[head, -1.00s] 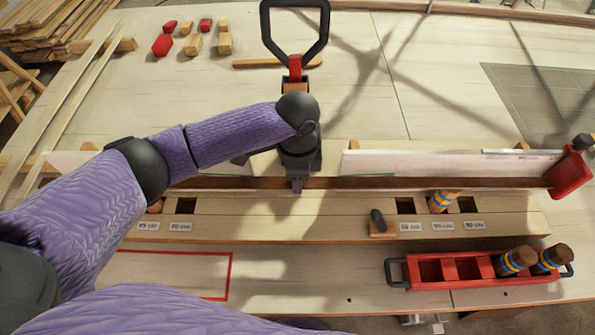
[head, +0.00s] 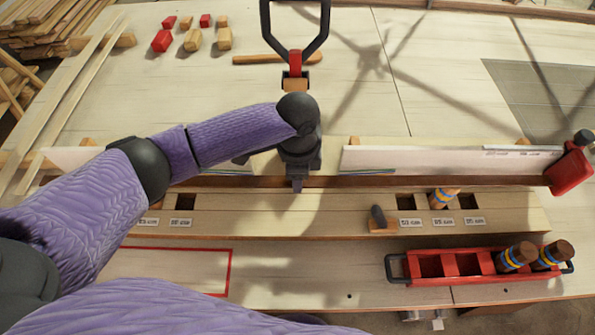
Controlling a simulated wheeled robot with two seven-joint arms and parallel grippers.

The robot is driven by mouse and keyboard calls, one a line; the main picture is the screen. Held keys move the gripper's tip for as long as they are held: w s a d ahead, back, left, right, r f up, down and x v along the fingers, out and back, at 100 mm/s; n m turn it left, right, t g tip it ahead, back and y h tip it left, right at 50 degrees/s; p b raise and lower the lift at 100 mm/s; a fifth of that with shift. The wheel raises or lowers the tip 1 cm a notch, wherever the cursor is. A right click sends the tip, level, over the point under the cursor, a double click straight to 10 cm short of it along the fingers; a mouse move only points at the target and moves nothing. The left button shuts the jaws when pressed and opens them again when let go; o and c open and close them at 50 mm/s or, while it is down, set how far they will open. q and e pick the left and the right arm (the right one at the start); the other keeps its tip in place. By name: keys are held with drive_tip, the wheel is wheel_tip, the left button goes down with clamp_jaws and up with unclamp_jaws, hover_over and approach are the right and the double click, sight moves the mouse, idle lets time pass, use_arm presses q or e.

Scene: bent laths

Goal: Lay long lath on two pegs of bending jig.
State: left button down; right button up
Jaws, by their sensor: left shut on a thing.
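A long dark brown strip (head: 430,182), which looks like the long lath, runs left to right along the back of the bending jig (head: 320,215). My left gripper (head: 298,186) points down and is shut on it near the middle of the picture. One peg with blue and yellow bands (head: 442,197) stands in the right part of the jig, close in front of the strip. My left arm covers the strip's left part and the jig's left end. I cannot tell whether the strip touches any peg. My right gripper is not in view.
A red tray (head: 430,281) at the front right holds two banded pegs (head: 516,256). A red clamp (head: 568,172) stands at the strip's right end. A pale upright board (head: 430,160) is behind the strip. Pale laths (head: 75,98) lie at the left, and small blocks (head: 193,40) at the back.

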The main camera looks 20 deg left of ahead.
use_arm(q)
drive_tip(key=shift+f, duration=0.15)
drive_tip(key=shift+c, duration=0.4)
unclamp_jaws()
drive_tip(key=shift+r+p, duration=1.5)
drive_tip(key=shift+p, duration=0.1)
drive_tip(key=shift+r+p, duration=1.55)
drive_tip(key=shift+p, duration=0.1)
wheel_tip(320, 180, up, 7)
drive_tip(key=p, duration=0.8)
